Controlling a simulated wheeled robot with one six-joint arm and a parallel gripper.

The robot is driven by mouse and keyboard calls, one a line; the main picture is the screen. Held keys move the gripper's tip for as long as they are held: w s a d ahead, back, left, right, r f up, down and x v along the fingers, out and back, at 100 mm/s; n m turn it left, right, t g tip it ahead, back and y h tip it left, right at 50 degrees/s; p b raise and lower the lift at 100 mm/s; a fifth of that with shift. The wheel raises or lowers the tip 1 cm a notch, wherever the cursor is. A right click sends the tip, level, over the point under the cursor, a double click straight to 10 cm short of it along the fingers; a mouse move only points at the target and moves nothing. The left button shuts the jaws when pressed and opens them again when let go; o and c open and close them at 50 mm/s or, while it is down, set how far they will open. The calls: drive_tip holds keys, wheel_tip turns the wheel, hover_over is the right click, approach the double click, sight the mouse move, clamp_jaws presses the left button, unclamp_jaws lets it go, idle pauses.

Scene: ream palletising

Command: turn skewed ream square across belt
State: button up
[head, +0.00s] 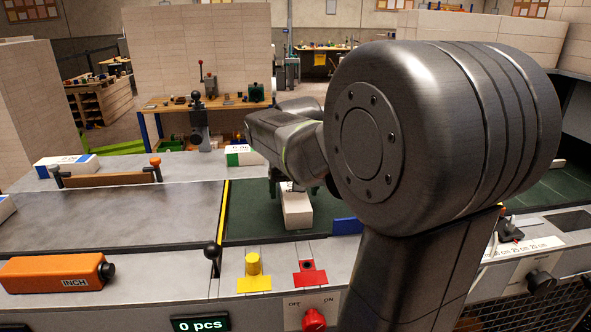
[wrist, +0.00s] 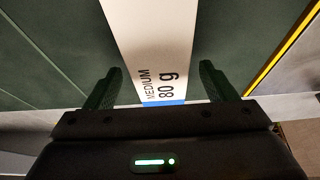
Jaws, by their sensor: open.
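The white ream (head: 296,208) lies on the dark green belt (head: 262,222), just right of the yellow strip. In the wrist view the ream (wrist: 155,35) shows "MEDIUM 80 g" print and a blue band at its near end. My gripper (wrist: 160,88) is open, with one finger on each side of the ream's near end. Gaps show between the fingers and the ream; I see no contact. In the head view my gripper (head: 293,187) is at the ream's far end, largely hidden by my arm. The exact angle of the ream across the belt is hard to tell.
A yellow strip (head: 223,212) edges the belt. A blue block (head: 347,226) sits at the belt's near side. Other reams lie at the back, one with green (head: 243,155) and one with blue (head: 68,165). An orange unit (head: 55,273) and a black lever (head: 212,258) stand in front.

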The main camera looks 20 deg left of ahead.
drive_tip(key=v, duration=1.2)
drive_tip(key=shift+d, duration=0.1)
drive_tip(key=x, duration=1.2)
drive_tip(key=shift+f, duration=0.4)
drive_tip(key=shift+w+a+p, duration=0.25)
drive_tip(key=shift+a+p, duration=0.05)
drive_tip(key=shift+p, duration=0.05)
drive_tip(key=shift+f+n, duration=0.15)
drive_tip(key=shift+n, duration=0.15)
drive_tip(key=shift+n+y, duration=0.3)
